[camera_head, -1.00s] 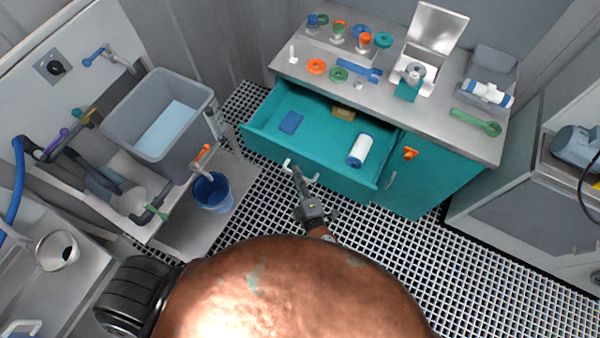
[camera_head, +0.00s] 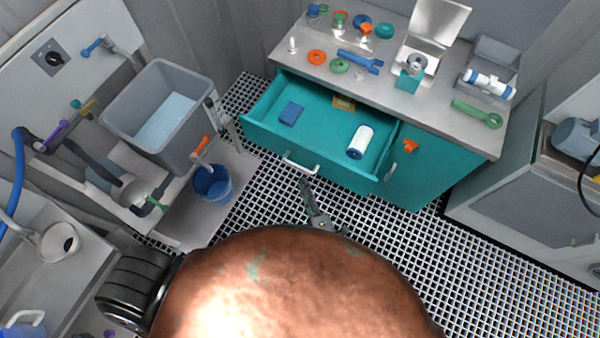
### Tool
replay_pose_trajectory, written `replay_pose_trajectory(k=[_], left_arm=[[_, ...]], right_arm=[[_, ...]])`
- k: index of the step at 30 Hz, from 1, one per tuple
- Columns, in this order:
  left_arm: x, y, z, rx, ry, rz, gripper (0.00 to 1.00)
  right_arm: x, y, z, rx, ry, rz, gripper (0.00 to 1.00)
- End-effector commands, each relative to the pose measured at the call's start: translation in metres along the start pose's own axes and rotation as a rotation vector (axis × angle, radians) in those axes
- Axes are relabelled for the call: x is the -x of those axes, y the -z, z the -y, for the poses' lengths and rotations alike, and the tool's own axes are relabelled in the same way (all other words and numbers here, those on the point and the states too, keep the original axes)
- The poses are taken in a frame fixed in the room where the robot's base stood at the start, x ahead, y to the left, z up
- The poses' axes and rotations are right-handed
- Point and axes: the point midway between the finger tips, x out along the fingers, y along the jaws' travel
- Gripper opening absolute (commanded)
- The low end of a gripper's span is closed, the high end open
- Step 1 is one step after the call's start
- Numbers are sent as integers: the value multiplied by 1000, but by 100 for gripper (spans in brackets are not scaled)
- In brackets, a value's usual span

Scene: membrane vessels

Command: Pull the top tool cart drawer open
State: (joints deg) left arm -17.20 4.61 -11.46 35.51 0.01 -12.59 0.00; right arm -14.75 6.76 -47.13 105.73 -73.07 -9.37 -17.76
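The teal tool cart (camera_head: 440,165) stands at the right of centre with a grey worktop. Its top drawer (camera_head: 325,118) is pulled out, with its inside showing. In it lie a blue block (camera_head: 291,114), a yellow-brown piece (camera_head: 343,103) and a white roll with blue ends (camera_head: 361,140). The drawer's pale bar handle (camera_head: 300,164) is on its front. My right gripper (camera_head: 304,182) is just below the handle and appears apart from it. Its fingers look narrow and small, so their opening is unclear. My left gripper is not in view.
The worktop holds rings, a blue wrench (camera_head: 361,62), a green wrench (camera_head: 477,114) and an open white box (camera_head: 433,40). A blue bucket (camera_head: 212,184) and a grey tub (camera_head: 160,112) stand to the left. Grated floor (camera_head: 400,240) is free before the cart.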

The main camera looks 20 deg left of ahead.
Motion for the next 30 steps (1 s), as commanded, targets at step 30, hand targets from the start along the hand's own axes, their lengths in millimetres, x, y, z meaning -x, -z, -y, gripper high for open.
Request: replay_pose_trajectory(k=[30], left_arm=[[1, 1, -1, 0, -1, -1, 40]], right_arm=[[34, -3, 5, -7, 10, 4, 17]])
